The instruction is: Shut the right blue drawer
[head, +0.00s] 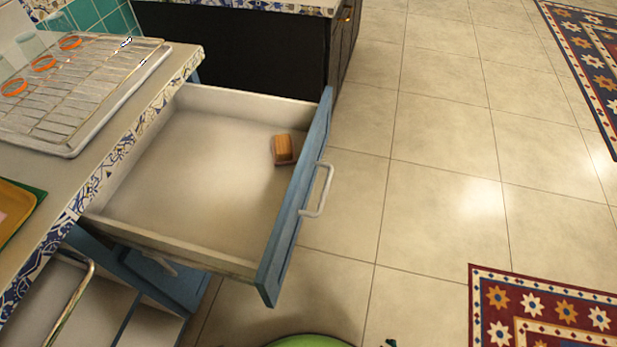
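A blue-fronted drawer (297,200) stands pulled far out from under the counter in the head view. Its blue front faces right and carries a pale bar handle (319,190). Its inside is whitish, and a small orange-brown block or box (284,149) lies in it near the front panel. Neither my left nor my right gripper is in view.
The counter (95,175) with patterned tile edging holds a wire rack on a tray (70,140). Below are a blue panel and an open, pale-lined compartment (60,295). A dark cabinet (240,48) stands behind the drawer. Tiled floor (430,220) to the right is clear, with patterned rugs (540,312).

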